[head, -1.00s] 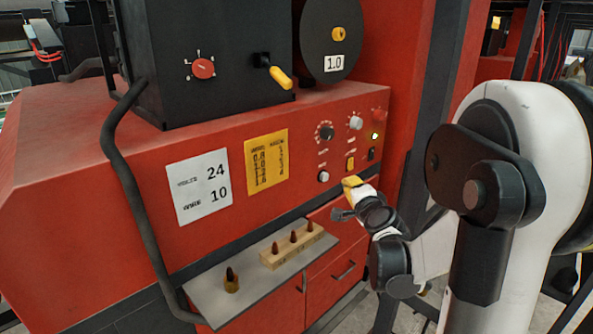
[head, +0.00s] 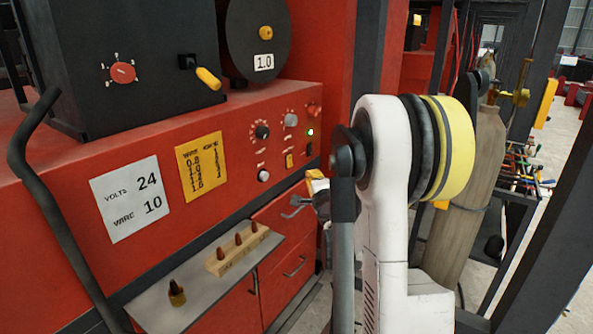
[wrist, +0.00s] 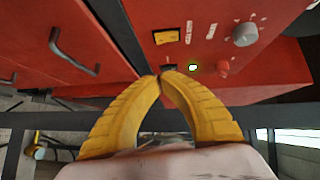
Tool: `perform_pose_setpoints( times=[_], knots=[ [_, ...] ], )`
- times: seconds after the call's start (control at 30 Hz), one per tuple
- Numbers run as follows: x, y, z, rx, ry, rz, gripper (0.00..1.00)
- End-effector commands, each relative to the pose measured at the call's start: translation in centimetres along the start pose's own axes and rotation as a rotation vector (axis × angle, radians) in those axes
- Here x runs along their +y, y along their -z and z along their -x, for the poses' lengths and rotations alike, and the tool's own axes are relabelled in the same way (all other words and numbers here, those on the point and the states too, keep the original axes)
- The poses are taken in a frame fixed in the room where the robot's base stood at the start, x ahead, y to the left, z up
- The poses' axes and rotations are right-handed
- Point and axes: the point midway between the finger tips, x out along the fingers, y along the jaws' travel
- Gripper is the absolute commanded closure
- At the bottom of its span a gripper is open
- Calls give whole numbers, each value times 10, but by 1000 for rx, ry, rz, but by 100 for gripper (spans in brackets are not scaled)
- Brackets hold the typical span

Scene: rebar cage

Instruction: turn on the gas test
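The red machine's control panel (head: 230,130) carries a yellow-orange switch (head: 289,160), a small black switch (head: 309,148) and a green lit lamp (head: 310,132). The small labels are too blurred to tell which control is the gas test. In the wrist view, the yellow-orange switch (wrist: 166,36) is above my gripper (wrist: 163,76). Its two yellow fingers meet at the tips, with nothing seen between them. The tips overlap the view of the black switch, close to the lit lamp (wrist: 194,67); contact cannot be told. In the head view, my arm hides most of the gripper.
Knobs (head: 262,132) and a white push button (head: 263,176) sit on the panel. A shelf (head: 165,312) below holds a wooden block of pointed tips (head: 238,253). Drawer handles (head: 294,268) stick out below. A gas cylinder (head: 478,185) stands right of my arm.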

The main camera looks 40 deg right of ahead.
Motion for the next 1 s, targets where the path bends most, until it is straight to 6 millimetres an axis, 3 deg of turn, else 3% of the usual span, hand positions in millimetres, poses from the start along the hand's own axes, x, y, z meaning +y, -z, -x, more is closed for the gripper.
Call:
perform_pose_setpoints(
  times=[0.27,0.4,1.0],
  knots=[
    [1,0,-62,0,0,0,100],
    [1,-18,-78,-2,0,2,100],
    [0,-28,-89,0,0,0,100]
  ],
)
